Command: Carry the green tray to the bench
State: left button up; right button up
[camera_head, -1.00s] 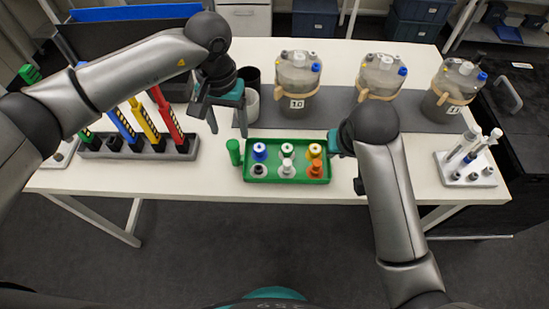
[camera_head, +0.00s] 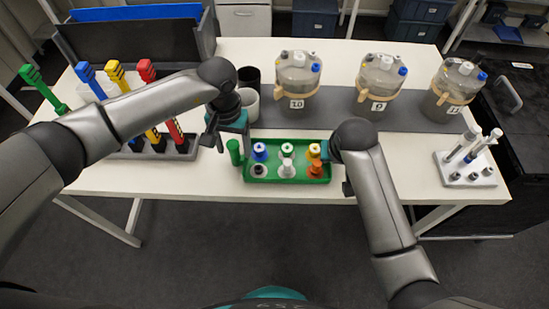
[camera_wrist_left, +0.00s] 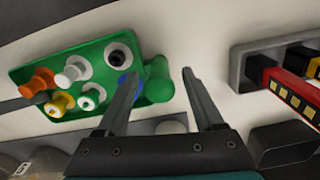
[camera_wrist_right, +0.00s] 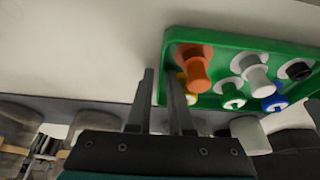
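The green tray (camera_head: 287,178) sits on the white table, holding several bottles with coloured caps. A green upright handle (camera_head: 234,150) stands at its left end. My left gripper (camera_head: 228,146) is above this handle. In the left wrist view my left gripper (camera_wrist_left: 160,74) is open, with the green handle (camera_wrist_left: 158,83) showing between its fingertips; contact cannot be told. My right gripper (camera_head: 340,172) is at the tray's right end, partly hidden by its own arm. In the right wrist view its fingers (camera_wrist_right: 161,74) are apart, beside the tray's end wall (camera_wrist_right: 166,62).
A rack (camera_head: 135,152) with coloured handled tools stands left of the tray. Dark and white cups (camera_head: 248,100) and several vessels (camera_head: 297,85) stand behind on a grey mat (camera_head: 330,118). A white pipette stand (camera_head: 466,170) is at right. The table front is clear.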

pick_arm(q)
jog(key=shift+c, duration=1.4)
pick_arm(e)
grip_shut()
pick_arm(q)
grip_shut()
